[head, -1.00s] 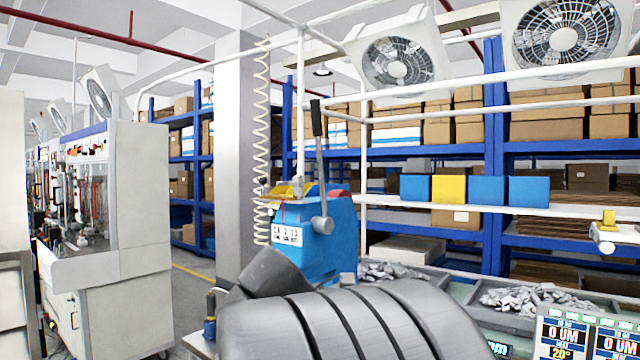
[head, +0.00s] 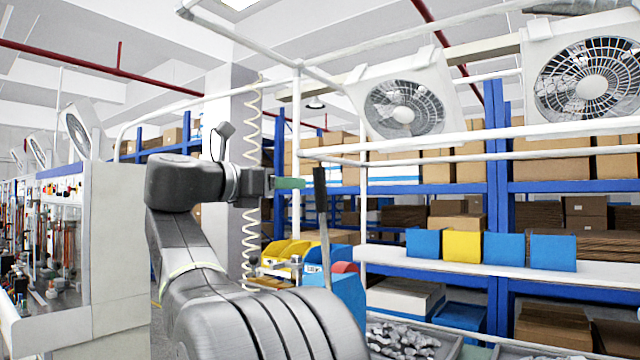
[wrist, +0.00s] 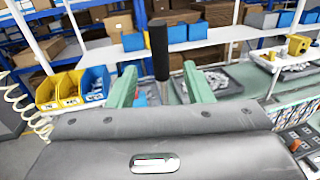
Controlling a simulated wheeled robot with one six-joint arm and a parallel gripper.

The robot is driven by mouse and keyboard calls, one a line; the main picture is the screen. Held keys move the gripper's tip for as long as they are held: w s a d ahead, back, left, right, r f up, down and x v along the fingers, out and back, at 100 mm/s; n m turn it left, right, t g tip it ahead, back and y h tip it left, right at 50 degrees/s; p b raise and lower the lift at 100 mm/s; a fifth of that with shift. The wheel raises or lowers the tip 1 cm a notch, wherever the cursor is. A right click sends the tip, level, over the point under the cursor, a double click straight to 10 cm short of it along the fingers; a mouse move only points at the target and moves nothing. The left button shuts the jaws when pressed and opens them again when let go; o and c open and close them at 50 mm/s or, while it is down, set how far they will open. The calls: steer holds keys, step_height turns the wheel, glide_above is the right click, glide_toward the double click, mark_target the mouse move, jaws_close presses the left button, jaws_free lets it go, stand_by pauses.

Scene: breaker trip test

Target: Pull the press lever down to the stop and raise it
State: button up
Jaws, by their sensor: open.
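The press lever (head: 322,215) stands close to upright in the head view, a thin grey bar with a dark grip at its top. It rises from the blue press body (head: 347,292), which my arm partly hides. My gripper (head: 290,183) is at the height of the dark grip, just left of it. In the wrist view my gripper (wrist: 160,88) is open, with one green finger on each side of the lever's black grip (wrist: 158,45). I cannot tell whether the grip is fully between the fingertips or a little beyond them. No contact shows.
Yellow bins (head: 290,250) stand behind the press. White frame posts (head: 296,160) and a coiled hose (head: 250,225) rise nearby. Trays of metal parts (head: 400,340) lie to the right. Blue shelving (head: 497,200) with boxes fills the back.

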mark_target(315, 185)
steer(key=p+x, duration=0.1)
steer(key=x, duration=0.9)
jaws_close()
